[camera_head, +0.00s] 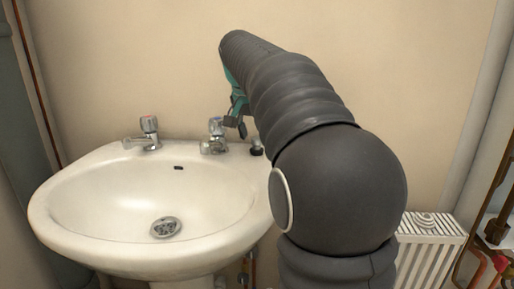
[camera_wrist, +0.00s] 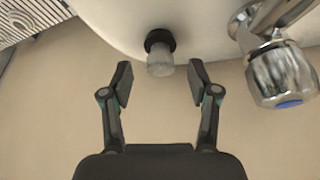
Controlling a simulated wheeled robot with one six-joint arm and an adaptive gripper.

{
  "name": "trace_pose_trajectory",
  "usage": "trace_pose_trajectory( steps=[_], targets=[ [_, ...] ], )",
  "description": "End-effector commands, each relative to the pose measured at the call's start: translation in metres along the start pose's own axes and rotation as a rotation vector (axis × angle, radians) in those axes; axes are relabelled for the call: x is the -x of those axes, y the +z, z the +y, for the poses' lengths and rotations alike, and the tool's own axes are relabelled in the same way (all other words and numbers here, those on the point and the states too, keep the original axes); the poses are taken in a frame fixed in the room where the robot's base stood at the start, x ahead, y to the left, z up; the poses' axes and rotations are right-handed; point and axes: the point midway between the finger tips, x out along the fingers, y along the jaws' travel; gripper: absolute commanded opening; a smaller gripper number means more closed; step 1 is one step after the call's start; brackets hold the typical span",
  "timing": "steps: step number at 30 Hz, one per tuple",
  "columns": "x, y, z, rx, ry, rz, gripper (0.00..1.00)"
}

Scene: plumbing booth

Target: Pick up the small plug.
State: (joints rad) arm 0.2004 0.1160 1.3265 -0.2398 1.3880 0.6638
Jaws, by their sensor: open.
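The small plug, with a black part and a greyish part, sits on the back rim of the white sink (camera_head: 60,205), right of the right-hand tap. It shows in the head view (camera_head: 257,151) beside my dark arm and in the wrist view (camera_wrist: 160,58) at the top centre. My gripper (camera_wrist: 160,84) is open and empty, with the plug lined up with the gap between its fingertips and slightly beyond them. In the head view my gripper (camera_head: 236,123) is partly hidden by my arm, above the rim near the right-hand tap.
The chrome right-hand tap (camera_head: 216,135) stands close to the plug and fills the right of the wrist view (camera_wrist: 283,76). Another tap (camera_head: 149,131) stands farther left. The wall (camera_head: 150,60) is close behind the sink. A white radiator (camera_head: 428,250) is at lower right.

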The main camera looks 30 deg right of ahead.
Motion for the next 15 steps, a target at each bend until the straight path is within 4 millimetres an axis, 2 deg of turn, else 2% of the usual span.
trace_pose_trajectory(
  steps=[3, 6, 14, 15],
  targets=[
    [-0.017, 0.001, -0.001, 0.0, 0.001, -0.002, 0.6],
    [-0.024, 0.0, -0.001, 0.001, 0.0, 0.0, 0.6],
    [-0.026, 0.0, -0.001, 0.001, -0.001, 0.0, 0.6],
    [-0.026, 0.0, -0.001, 0.001, -0.001, 0.0, 0.53]
  ],
)
